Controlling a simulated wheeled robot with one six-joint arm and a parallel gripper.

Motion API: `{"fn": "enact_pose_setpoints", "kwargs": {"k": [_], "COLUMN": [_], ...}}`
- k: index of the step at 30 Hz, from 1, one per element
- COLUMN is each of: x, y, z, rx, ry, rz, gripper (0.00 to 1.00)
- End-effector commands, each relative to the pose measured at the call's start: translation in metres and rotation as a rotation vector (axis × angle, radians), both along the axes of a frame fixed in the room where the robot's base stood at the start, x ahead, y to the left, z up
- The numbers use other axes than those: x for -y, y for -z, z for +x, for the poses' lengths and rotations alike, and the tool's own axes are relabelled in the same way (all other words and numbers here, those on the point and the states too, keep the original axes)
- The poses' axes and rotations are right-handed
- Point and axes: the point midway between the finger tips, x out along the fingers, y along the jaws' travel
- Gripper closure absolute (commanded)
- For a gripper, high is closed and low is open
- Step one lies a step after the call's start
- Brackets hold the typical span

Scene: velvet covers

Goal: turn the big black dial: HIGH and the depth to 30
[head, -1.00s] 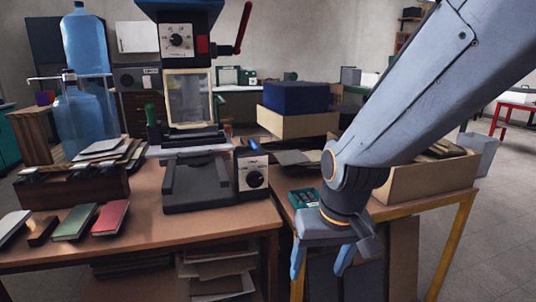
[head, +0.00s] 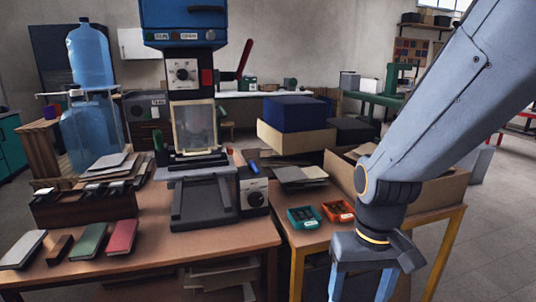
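The blue and black press machine (head: 190,20) stands on the left wooden table. Its upper panel has a dark round dial (head: 182,74) on a pale scale, with a red switch (head: 207,77) to its right. A grey control box (head: 252,190) at the machine's lower right has another dark dial (head: 255,198) on a pale face. The marks and pointer positions on both are too small to read. My gripper (head: 361,288) hangs in front of the right table, away from both dials. Its fingers are apart, with nothing visible between them; the tips run to the bottom edge.
A red-handled lever (head: 244,58) sticks out right of the machine. Green (head: 303,218) and orange (head: 338,211) trays and an open cardboard box (head: 440,190) are on the right table. Several coloured books (head: 88,240) lie at the left table's front. A gap separates the tables.

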Motion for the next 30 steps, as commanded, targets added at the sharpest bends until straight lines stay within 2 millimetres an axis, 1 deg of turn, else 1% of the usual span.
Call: {"fn": "enact_pose_setpoints", "kwargs": {"k": [1,2,6,9,11,13,14,17,18,20,21,23,24,26,27,30], "x": [0.006,0.009,0.018,0.021,0.02,0.017,0.015,0.002,-0.004,-0.016,-0.024,-0.037,-0.045,-0.06,-0.069,-0.095], "y": [-0.012,-0.015,-0.02,-0.02,-0.016,-0.007,-0.002,0.018,0.026,0.038,0.044,0.052,0.056,0.062,0.065,0.072], "z": [-0.004,-0.004,-0.005,-0.003,0.003,0.021,0.032,0.083,0.106,0.141,0.164,0.196,0.216,0.245,0.262,0.3], "rx": [-0.005,-0.004,-0.004,-0.001,0.015,0.058,0.084,0.212,0.274,0.371,0.436,0.534,0.6,0.698,0.761,0.922], "ry": [0.016,0.023,0.044,0.049,0.047,0.038,0.033,0.008,-0.003,-0.02,-0.031,-0.047,-0.058,-0.074,-0.084,-0.107], "rz": [-0.003,-0.004,-0.009,-0.011,-0.011,-0.009,-0.008,0.0,0.006,0.015,0.021,0.033,0.042,0.056,0.066,0.095], "gripper": [0.35,0.35,0.35,0.35,0.35,0.35,0.35,0.35,0.35,0.35,0.35,0.35,0.35,0.35,0.35,0.35]}}
